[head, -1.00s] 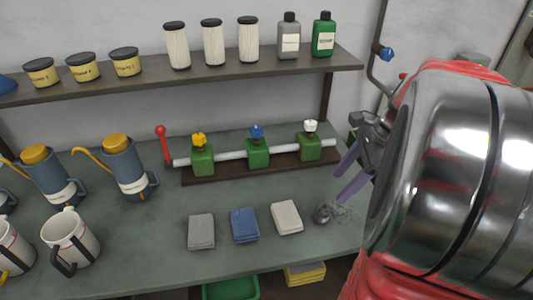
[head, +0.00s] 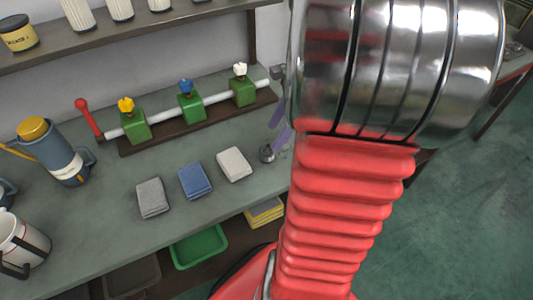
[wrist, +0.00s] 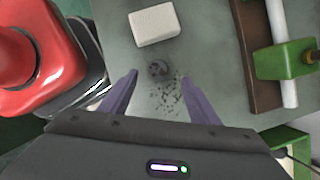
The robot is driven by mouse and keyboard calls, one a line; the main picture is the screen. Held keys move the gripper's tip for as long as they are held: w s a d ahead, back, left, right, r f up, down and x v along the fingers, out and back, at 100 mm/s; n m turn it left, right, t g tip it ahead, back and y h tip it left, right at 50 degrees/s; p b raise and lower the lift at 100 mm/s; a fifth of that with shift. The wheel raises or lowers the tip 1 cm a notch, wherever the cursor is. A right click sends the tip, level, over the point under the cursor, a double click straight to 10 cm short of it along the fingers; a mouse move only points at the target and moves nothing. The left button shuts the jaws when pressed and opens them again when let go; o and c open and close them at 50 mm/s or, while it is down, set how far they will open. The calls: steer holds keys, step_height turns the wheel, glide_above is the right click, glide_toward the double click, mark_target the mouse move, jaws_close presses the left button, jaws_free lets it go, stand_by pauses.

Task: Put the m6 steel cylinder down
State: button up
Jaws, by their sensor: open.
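A green tray (head: 200,246) sits below the bench. Open floor lies right.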

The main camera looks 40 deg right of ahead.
mark_target(268, 148)
steer(key=shift+x, duration=1.4)
steer(key=shift+s+x, duration=0.2)
steer(key=shift+x, duration=2.4)
steer(key=shift+a, duration=0.1)
steer(key=shift+c, duration=0.2)
jaws_close()
step_height(268, 148, up, 10)
